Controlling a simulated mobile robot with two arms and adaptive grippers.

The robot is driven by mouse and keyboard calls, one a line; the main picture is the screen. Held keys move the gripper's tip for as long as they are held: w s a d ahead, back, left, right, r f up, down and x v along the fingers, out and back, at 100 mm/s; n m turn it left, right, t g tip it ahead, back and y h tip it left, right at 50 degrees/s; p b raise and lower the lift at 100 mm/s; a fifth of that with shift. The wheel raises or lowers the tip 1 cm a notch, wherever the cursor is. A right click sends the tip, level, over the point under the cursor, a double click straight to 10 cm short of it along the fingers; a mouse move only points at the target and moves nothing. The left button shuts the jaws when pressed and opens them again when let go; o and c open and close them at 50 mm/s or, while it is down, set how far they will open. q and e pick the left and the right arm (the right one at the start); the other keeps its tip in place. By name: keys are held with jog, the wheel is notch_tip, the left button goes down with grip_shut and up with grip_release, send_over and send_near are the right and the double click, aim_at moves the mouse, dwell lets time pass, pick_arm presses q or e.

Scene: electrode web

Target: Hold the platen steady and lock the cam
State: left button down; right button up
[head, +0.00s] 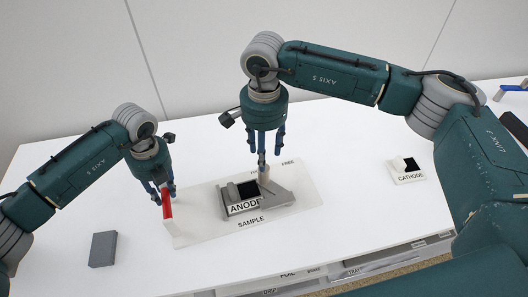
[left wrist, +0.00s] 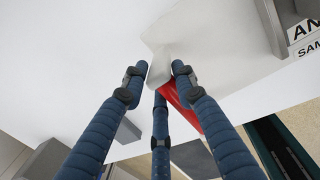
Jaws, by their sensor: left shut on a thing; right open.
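A flat white board marked SAMPLE (head: 290,207), perhaps the platen, lies on the table. It carries a grey fixture marked ANODE (head: 282,200) with a black block (head: 247,189). My left gripper (head: 163,190) is shut on an upright red and white piece (head: 166,208) at the board's left end. In the left wrist view, the pale top (left wrist: 160,65) is between the fingers and the red part (left wrist: 178,97) shows beside them. My right gripper (head: 266,155) is open, pointing down over a tan post (head: 264,175), perhaps the cam, beside the label FREE. Whether it touches the post is unclear; another label is partly hidden.
A grey block (head: 103,249) lies on the white table (head: 150,270) at front left. A white holder marked CATHODE (head: 401,178) with a black piece stands at right. Labelled bins (head: 275,285) show below the front edge. A blue-topped bracket (head: 512,88) is at far right.

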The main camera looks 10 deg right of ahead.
pick_arm(q)
jog(key=shift+d+f, duration=0.1)
jog(key=shift+d, duration=0.05)
jog(key=c, duration=1.3)
grip_release()
jog(key=shift+d, duration=0.1)
jog(key=shift+s+a, duration=0.1)
jog(key=shift+a, duration=0.1)
jog(key=r, duration=0.8)
jog(key=d+r, duration=0.1)
jog(key=r, duration=0.3)
jog(key=shift+d+r, duration=0.1)
